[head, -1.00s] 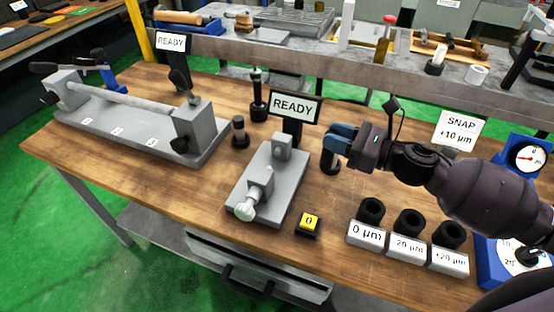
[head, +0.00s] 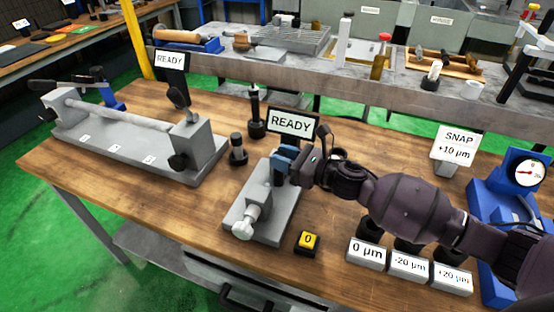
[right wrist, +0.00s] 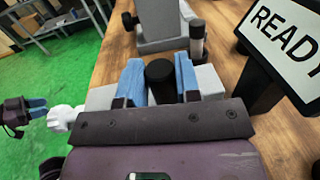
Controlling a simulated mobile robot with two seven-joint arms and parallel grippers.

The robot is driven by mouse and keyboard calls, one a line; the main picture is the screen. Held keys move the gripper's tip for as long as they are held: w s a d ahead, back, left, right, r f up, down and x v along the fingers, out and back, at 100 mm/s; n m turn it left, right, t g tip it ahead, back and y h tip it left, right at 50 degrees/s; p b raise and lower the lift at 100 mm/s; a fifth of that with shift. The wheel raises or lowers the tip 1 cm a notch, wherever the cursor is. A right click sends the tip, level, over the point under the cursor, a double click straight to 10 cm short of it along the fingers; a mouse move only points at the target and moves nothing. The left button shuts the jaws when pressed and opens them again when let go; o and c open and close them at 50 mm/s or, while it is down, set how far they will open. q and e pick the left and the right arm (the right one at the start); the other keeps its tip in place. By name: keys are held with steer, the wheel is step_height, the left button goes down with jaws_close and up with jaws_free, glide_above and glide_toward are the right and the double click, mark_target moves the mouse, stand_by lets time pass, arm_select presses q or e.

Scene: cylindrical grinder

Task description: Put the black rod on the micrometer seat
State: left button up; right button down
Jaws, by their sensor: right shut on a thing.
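The black rod (right wrist: 160,75) stands between the blue fingers of my right gripper (right wrist: 159,82) in the right wrist view. In the head view my right gripper (head: 287,163) is over the far end of the grey micrometer seat (head: 268,200) and hides the rod and the far block. I cannot tell whether the rod touches the seat. The seat's round silver knob (head: 243,226) faces the front. My left gripper (right wrist: 38,106) shows small at the left of the right wrist view, away from the seat; its jaw opening is unclear.
A READY sign (head: 291,123) stands close behind my right gripper. A short dark post (head: 238,149) and a taller one (head: 256,115) stand behind the seat. A yellow button (head: 308,240) is in front. Labelled blocks (head: 408,266) and a blue dial gauge (head: 500,205) are at right.

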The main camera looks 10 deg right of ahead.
steer(key=shift+w+a+f, duration=0.6)
steer(key=shift+a+f, duration=0.1)
steer(key=shift+f, duration=0.05)
steer(key=shift+f, duration=0.15)
steer(key=c, duration=0.8)
jaws_free()
